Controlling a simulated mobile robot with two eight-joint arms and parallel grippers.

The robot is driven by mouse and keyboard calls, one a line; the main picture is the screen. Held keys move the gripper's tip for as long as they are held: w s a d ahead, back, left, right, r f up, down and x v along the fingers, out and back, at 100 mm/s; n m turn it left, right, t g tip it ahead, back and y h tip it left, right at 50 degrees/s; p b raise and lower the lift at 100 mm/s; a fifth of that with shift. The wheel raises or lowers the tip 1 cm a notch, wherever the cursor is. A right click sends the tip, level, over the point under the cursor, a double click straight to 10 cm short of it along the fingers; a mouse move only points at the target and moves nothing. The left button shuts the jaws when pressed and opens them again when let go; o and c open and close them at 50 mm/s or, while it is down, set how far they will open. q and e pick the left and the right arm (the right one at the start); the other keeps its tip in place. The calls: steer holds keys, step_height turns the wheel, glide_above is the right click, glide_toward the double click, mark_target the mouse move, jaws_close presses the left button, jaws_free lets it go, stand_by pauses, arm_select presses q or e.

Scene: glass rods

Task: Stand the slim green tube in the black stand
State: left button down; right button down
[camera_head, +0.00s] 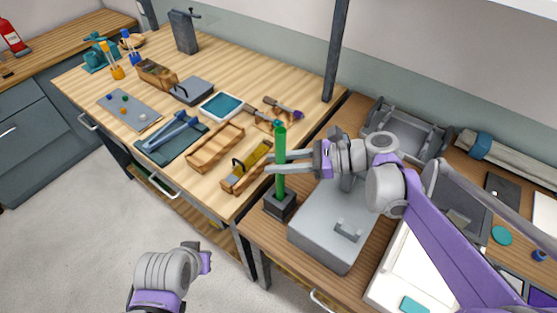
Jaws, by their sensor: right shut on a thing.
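The slim green tube (280,142) is upright in the head view. My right gripper (273,162) reaches in from the right and is shut on the tube about midway along its length. The black stand (280,206) is directly under the tube, near the left edge of the right-hand bench. The tube's lower end meets the top of the stand; how deep it sits inside is hidden. My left gripper (206,259) is low in the picture over the floor, away from both, and its fingers do not show clearly.
A grey metal box (328,236) with a handle stands right beside the stand. A wooden tray (216,148) and a wooden block plane (247,167) lie on the left-hand bench. A grey bin (403,130) is at the back. Open floor lies at lower left.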

mark_target(278, 139)
steer(key=shift+f+b, duration=0.35)
steer(key=shift+f, duration=0.4)
steer(key=shift+f+b, duration=0.35)
steer(key=shift+b, duration=0.05)
steer(key=c, duration=0.6)
jaws_free()
steer(key=shift+r, duration=0.1)
step_height(278, 139, up, 10)
steer(key=shift+f+p, duration=0.1)
steer(key=shift+p, duration=0.3)
